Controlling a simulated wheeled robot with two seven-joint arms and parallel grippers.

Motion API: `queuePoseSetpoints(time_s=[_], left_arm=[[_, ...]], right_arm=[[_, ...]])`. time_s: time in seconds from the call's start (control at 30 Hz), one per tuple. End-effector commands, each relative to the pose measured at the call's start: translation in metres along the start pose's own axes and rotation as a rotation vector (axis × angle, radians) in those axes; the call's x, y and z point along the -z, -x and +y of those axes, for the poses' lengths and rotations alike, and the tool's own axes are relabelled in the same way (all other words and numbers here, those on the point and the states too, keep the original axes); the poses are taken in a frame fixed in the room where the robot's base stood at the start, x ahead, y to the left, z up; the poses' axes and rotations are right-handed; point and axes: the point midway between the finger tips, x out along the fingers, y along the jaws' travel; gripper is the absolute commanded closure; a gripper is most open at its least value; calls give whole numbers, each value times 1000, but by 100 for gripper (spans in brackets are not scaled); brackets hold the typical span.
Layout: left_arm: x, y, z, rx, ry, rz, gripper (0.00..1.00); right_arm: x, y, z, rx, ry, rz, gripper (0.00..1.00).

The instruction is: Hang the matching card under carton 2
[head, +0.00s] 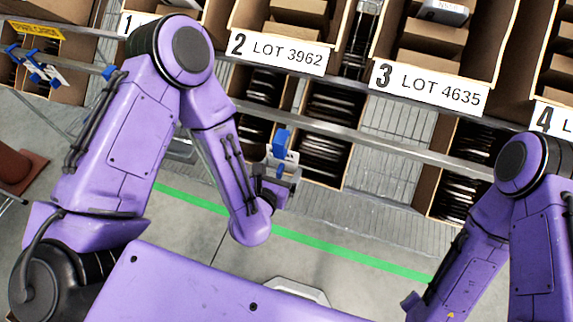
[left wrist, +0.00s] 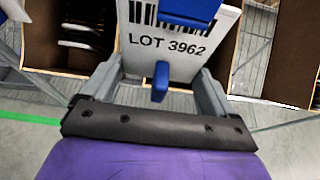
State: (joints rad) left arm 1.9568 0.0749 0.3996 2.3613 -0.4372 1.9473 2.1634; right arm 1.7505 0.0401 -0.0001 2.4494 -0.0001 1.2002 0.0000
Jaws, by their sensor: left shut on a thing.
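Carton 2 (head: 318,27) is a tilted open carton in the upper middle of the head view. Its front label (head: 277,50) reads 2 LOT 3962. My left gripper (head: 283,168) is below and in front of it, apart from the carton. It is shut on a white card with a blue clip (head: 281,141). In the left wrist view the card (left wrist: 182,68) shows a barcode and LOT 3962, between the fingers of the gripper (left wrist: 160,85). The blue clip covers part of the card's upper area. My right gripper is out of view.
Carton 3 (head: 428,88), LOT 4635, stands to the right, and carton 4's label (head: 553,117) is partly cut off. A metal rail (head: 345,131) runs below, above lower boxes of dark items (head: 322,140). A spare cards bin (head: 35,30) with blue clips is far left.

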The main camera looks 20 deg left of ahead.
Motion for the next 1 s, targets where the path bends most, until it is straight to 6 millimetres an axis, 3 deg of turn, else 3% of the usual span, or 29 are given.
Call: queuePoseSetpoints(time_s=[1.0], left_arm=[[-21, -48, -3, 1, -1, -1, 53]], right_arm=[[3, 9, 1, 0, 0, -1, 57]])
